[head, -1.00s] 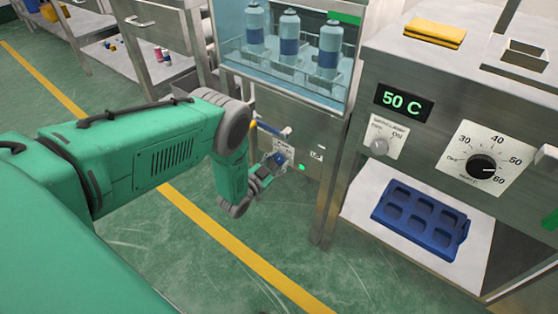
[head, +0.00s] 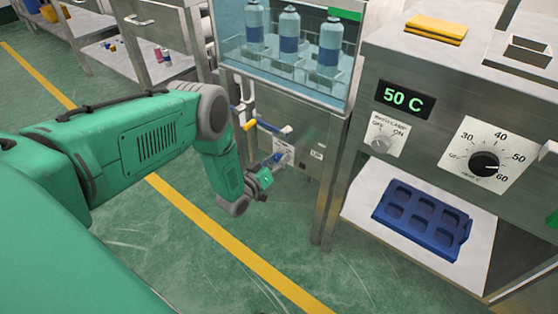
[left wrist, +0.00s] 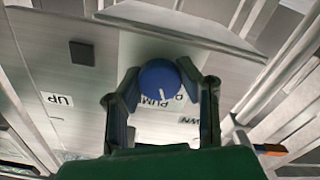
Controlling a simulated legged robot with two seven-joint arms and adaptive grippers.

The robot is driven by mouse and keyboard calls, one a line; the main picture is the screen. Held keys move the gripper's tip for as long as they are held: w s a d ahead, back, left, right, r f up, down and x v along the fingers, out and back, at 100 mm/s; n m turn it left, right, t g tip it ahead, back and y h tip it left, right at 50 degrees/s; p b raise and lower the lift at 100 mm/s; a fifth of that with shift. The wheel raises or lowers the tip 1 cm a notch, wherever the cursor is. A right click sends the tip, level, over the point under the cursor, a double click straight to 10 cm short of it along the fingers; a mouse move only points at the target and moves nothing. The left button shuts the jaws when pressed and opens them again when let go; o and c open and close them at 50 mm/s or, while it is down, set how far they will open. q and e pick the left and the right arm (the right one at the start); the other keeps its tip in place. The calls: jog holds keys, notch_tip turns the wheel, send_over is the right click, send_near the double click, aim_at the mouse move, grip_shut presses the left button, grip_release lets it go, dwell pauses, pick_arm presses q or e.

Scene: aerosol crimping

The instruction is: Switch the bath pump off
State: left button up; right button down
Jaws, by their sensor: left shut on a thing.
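The blue pump knob (left wrist: 158,80) is on a grey panel in the left wrist view, with the word PUMP on a pale label beside it, partly covered. In the head view, the gripper (head: 268,172) reaches the front of the cabinet below the bath, at the pale label plate (head: 284,150). The bath (head: 290,65) holds blue-banded bottles. My right gripper is not in view.
At right stands a steel bench with a 50 C display (head: 404,101), a heat dial (head: 485,163) and a blue tray (head: 420,217) below. Green floor (head: 200,250) is open in front.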

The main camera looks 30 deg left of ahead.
pick_arm(q)
jog(key=shift+a+r+n, duration=0.1)
jog(key=shift+a+n, duration=0.15)
jog(key=shift+n, duration=0.35)
jog(key=o, duration=1.2)
jog(key=shift+s, duration=0.4)
jog(key=s+a, duration=0.1)
jog(key=s, duration=1)
